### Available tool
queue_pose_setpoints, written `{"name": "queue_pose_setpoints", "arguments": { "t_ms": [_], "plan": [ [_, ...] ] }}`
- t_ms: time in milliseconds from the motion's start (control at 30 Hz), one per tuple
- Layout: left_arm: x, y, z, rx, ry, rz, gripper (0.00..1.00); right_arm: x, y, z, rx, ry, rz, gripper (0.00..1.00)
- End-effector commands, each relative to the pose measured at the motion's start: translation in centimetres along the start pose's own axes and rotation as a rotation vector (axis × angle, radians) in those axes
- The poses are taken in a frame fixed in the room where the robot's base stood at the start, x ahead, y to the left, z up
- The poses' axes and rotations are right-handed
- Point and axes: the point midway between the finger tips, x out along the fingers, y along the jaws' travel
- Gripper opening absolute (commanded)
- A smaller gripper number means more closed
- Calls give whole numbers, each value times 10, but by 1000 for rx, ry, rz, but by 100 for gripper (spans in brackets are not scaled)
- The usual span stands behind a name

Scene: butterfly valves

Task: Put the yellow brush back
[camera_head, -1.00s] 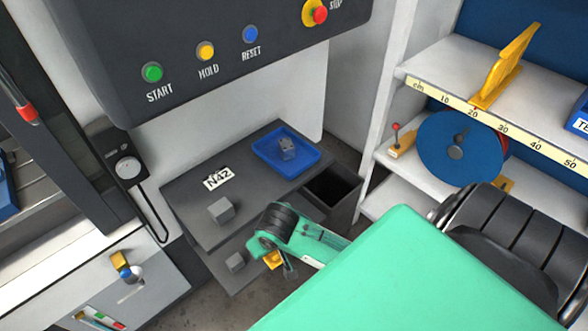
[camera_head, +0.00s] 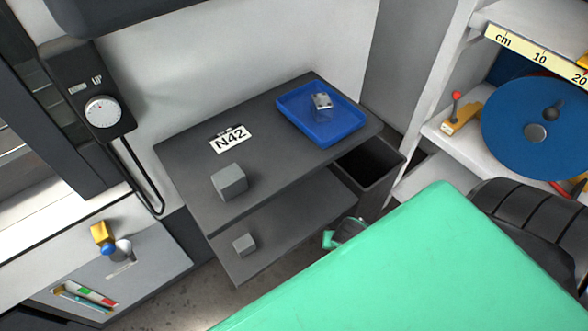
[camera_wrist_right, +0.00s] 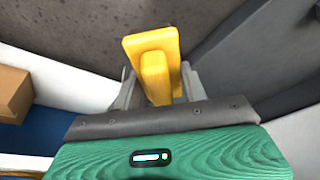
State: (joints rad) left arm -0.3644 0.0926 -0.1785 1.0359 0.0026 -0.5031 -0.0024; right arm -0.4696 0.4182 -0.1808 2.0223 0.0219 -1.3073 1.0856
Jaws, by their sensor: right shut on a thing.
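The yellow brush (camera_wrist_right: 152,50) shows in the right wrist view as a yellow block with a thick stub, between the two grey fingers of my right gripper (camera_wrist_right: 158,85). The right gripper is shut on it, with grey floor behind. In the head view my green right arm covers the lower right; only a small green and grey part of mine shows past its edge, and the brush is hidden there. My left gripper is not in view.
A dark two-level stand (camera_head: 190,150) holds grey blocks (camera_head: 229,181), an N42 label (camera_head: 230,139) and a blue tray (camera_head: 305,135) with a metal part. A dark open bin (camera_head: 368,162) stands beside it. White shelves (camera_head: 520,35) with a blue disc (camera_head: 535,110) are at right.

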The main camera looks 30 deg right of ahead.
Motion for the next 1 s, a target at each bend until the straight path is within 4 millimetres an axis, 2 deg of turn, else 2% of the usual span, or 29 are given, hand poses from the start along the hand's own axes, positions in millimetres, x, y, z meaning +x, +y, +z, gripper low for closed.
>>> {"name": "queue_pose_setpoints", "arguments": {
  "t_ms": [167, 1000],
  "plan": [
    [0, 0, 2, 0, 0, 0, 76, 5, -16, -17, 5, 5, 0, 25],
    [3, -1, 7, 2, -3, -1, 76, 42, -136, -131, 3, 3, 0, 25]
  ]
}}
